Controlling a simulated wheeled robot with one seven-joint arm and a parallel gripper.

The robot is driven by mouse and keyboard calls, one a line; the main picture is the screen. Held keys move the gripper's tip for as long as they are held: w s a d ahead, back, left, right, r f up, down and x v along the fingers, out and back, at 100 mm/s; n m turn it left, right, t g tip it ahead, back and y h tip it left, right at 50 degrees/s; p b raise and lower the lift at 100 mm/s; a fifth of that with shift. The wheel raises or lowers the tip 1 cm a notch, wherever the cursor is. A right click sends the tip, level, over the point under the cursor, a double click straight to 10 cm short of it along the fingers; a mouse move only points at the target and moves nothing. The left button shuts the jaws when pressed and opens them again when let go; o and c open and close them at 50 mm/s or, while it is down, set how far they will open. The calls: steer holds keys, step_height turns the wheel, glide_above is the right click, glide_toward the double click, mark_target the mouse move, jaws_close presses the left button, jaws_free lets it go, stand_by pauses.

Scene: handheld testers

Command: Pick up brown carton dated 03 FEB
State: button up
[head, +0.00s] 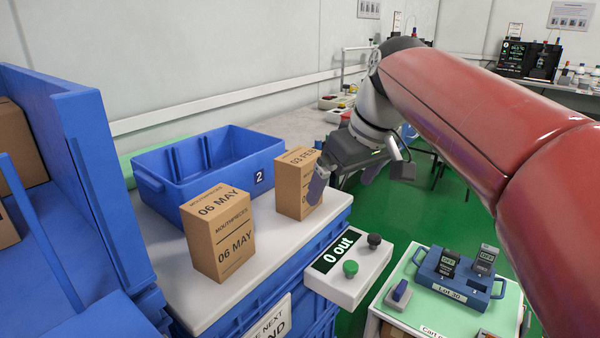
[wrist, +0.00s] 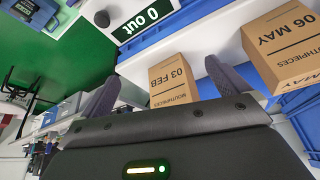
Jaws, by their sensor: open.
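The brown carton dated 03 FEB (head: 293,187) stands upright on the white bench top, in front of the blue bin's right end. In the wrist view the same carton (wrist: 172,82) shows its 03 FEB label, beyond and between my fingers. My gripper (head: 345,180) is open at the carton's right side, and one finger overlaps the carton's right edge in the head view. In the wrist view my gripper (wrist: 165,85) has its two fingers spread apart. I cannot tell whether a finger touches the carton.
A similar carton dated 06 MAY (head: 220,234) stands to the left, nearer the front; it is close to one finger in the wrist view (wrist: 285,45). A blue bin marked 2 (head: 265,158) is behind. A "0 out" button box (head: 345,275) sits at the bench's right edge.

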mark_target(302, 156)
steer(key=w+a+r+n, duration=0.1)
steer(key=w+a, duration=0.1)
steer(key=w+a+r+n+p, duration=0.1)
steer(key=w+a+r, duration=0.1)
steer(key=w, duration=0.1)
steer(key=w+a+r+n+g, duration=0.1)
steer(key=w+a+r+n, duration=0.1)
steer(key=w, duration=0.1)
steer(key=shift+w+y, duration=0.25)
steer(key=shift+y, duration=0.15)
steer(key=shift+w+a, duration=0.2)
steer(key=shift+w+a+f, duration=0.1)
steer(key=shift+a+f, duration=0.1)
steer(key=shift+f, duration=0.1)
steer(key=f, duration=0.2)
steer(key=f+b, duration=0.1)
steer(key=f, duration=0.1)
steer(key=a+f, duration=0.1)
steer(key=f, duration=0.1)
steer(key=shift+w+f+b, duration=0.1)
steer(key=shift+f+b, duration=0.05)
steer(key=shift+b, duration=0.15)
steer(key=shift+w+a+f, duration=0.1)
steer(key=shift+a+f, duration=0.05)
steer(key=shift+f, duration=0.2)
steer(key=c, duration=1.1)
